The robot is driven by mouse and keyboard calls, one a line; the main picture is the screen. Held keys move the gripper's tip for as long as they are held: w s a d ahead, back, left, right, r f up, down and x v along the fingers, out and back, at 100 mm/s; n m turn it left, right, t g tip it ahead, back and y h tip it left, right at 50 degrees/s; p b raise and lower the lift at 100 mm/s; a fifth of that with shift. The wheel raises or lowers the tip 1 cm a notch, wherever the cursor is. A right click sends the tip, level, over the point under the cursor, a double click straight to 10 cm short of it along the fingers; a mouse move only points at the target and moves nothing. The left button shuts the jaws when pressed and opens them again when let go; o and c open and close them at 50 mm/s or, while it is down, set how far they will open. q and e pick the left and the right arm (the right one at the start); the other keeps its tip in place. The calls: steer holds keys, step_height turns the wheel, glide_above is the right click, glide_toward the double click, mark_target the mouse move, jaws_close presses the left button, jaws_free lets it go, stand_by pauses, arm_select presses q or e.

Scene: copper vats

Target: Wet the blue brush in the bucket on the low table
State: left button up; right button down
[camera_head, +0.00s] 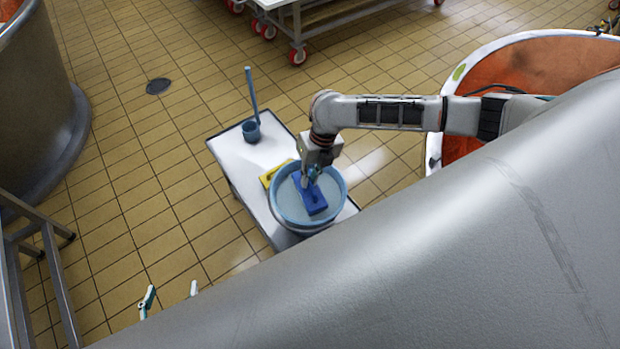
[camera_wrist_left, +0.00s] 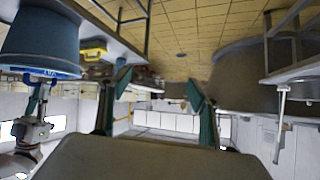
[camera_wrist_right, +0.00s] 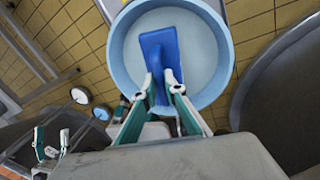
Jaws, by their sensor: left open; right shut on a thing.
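The blue brush (camera_head: 311,200) is in my right gripper (camera_head: 312,176), which is shut on it. The brush lies within the rim of the light blue bucket (camera_head: 337,211), over its pale inside. I cannot tell whether it touches the liquid. In the right wrist view the brush (camera_wrist_right: 158,48) sits between the fingertips (camera_wrist_right: 160,82), inside the bucket's round rim (camera_wrist_right: 228,60). The bucket stands on the low white table (camera_head: 233,155). My left gripper (camera_head: 170,292) is open and empty, away from the table; its spread fingers (camera_wrist_left: 162,95) show in the left wrist view.
A blue long-handled scoop (camera_head: 251,129) stands at the table's far corner. Large vats stand at the left (camera_head: 38,90) and right (camera_head: 520,70). A metal frame (camera_head: 45,260) is at lower left. Tiled floor is free around the table.

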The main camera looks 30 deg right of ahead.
step_height(320, 180, up, 4)
steer(key=p, duration=0.2)
steer(key=shift+r+p, duration=0.25)
steer(key=shift+p, duration=0.15)
step_height(320, 180, up, 3)
steer(key=shift+r, duration=0.4)
arm_select(q)
steer(key=shift+s+a+r+y, duration=0.2)
steer(key=shift+s+a, duration=0.1)
steer(key=shift+a, duration=0.1)
steer(key=shift+s+a+r+y, duration=0.2)
steer(key=shift+s+a, duration=0.1)
steer(key=shift+a, duration=0.1)
arm_select(e)
steer(key=shift+r, duration=0.35)
arm_select(q)
steer(key=shift+w+a+f, duration=0.1)
steer(key=shift+w+a, duration=0.05)
steer(key=shift+a, duration=0.3)
steer(key=shift+s+d+f, duration=0.1)
steer(key=shift+s+d, duration=0.1)
steer(key=shift+d, duration=0.1)
arm_select(e)
steer(key=shift+r, duration=0.1)
